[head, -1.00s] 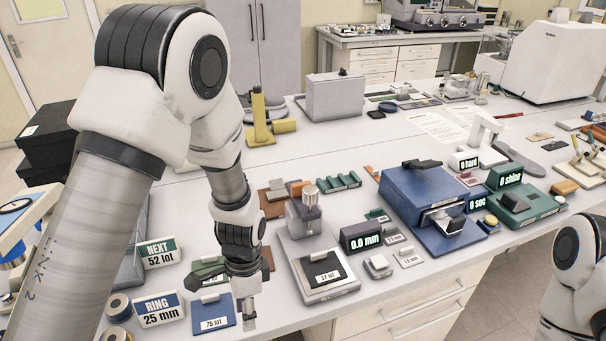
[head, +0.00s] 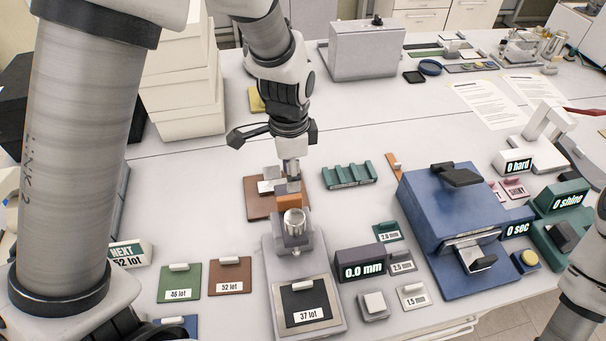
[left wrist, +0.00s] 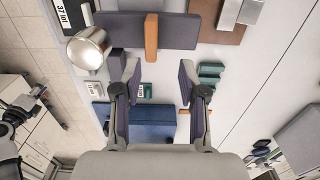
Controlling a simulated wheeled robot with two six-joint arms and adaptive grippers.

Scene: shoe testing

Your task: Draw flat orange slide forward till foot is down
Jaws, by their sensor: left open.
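The flat orange slide (head: 289,201) sticks out behind the head of the grey thickness gauge (head: 296,240), just behind its silver cylinder (head: 294,220). My left gripper (head: 292,178) is open, pointing down right behind and above the orange slide. In the left wrist view the orange slide (left wrist: 151,38) lies across the gauge's dark top, beyond the open fingertips (left wrist: 160,72) and slightly left of their middle; I see no contact. A black sample marked 37 lot (head: 306,298) lies on the gauge's base. The foot is hidden under the head. My right gripper is out of view.
The display box (head: 363,268) reads 0.0 mm and stands right of the gauge. A brown board (head: 258,198) with metal blocks lies behind it on the left. A green rack (head: 349,175) and a blue machine (head: 440,215) stand to the right. Sample cards (head: 229,276) lie at left.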

